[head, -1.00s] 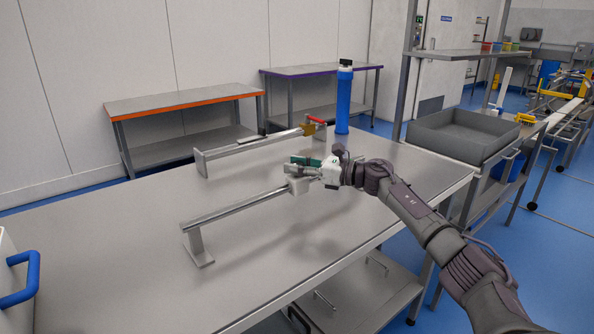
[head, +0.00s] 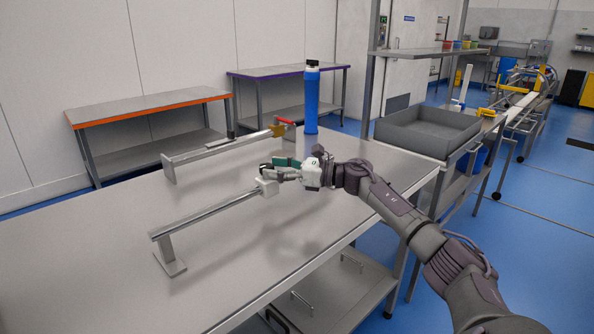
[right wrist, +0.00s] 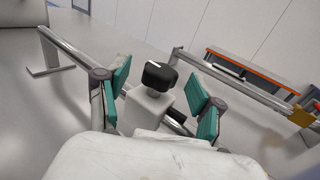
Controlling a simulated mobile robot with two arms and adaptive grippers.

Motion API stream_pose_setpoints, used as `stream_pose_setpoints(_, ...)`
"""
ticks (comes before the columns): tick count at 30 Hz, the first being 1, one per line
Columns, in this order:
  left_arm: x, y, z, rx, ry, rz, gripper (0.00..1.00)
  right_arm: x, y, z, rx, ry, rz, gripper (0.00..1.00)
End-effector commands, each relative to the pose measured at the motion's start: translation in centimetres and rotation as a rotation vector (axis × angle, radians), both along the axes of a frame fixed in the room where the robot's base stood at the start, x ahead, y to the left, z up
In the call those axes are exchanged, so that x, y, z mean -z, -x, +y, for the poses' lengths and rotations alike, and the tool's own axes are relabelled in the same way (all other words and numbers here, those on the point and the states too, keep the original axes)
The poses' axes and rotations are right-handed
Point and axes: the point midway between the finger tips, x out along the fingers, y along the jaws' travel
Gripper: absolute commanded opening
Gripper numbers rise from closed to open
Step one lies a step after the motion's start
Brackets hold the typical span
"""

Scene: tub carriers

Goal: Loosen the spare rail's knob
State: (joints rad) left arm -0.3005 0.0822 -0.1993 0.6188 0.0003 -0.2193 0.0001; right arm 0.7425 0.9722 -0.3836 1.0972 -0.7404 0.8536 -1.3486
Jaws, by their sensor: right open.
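Two metal rails stand on the steel table; I cannot tell by marking which is the spare one. The near rail (head: 210,215) has a pale block (head: 267,187) at its right end. In the right wrist view a black knob (right wrist: 159,75) with a white mark tops this block (right wrist: 147,108). My right gripper (head: 272,168) is open, its green pads on either side of the knob with a gap at each side. The far rail (head: 215,147) carries a gold piece (head: 278,131) and a red handle (head: 286,121). My left gripper is out of view.
A blue cylinder (head: 311,100) stands at the table's back right. A grey tray (head: 428,145) sits on a cart to the right. Orange-edged (head: 150,107) and purple-edged (head: 290,71) benches stand behind. The table's left part is clear.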

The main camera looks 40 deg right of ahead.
Motion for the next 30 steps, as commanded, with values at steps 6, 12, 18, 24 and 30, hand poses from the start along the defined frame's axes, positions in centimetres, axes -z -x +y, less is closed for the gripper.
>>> stream_pose_setpoints(6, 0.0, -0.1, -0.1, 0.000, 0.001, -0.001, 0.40, 0.2, 3.9, -3.0, 0.002, 0.002, 0.005, 0.67)
stream_pose_setpoints(12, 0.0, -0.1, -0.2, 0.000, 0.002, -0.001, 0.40, 0.1, 6.4, -4.9, 0.001, 0.001, 0.003, 0.67)
stream_pose_setpoints(18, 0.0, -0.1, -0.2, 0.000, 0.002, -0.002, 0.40, 0.0, 7.3, -5.5, 0.000, 0.000, 0.000, 0.67)
stream_pose_setpoints(24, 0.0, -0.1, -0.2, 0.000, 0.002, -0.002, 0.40, 0.0, 7.3, -5.5, 0.000, -0.001, -0.001, 0.67)
stream_pose_setpoints(30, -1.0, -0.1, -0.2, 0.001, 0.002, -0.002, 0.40, -0.4, 7.5, -5.0, -0.005, -0.069, 0.037, 0.67)
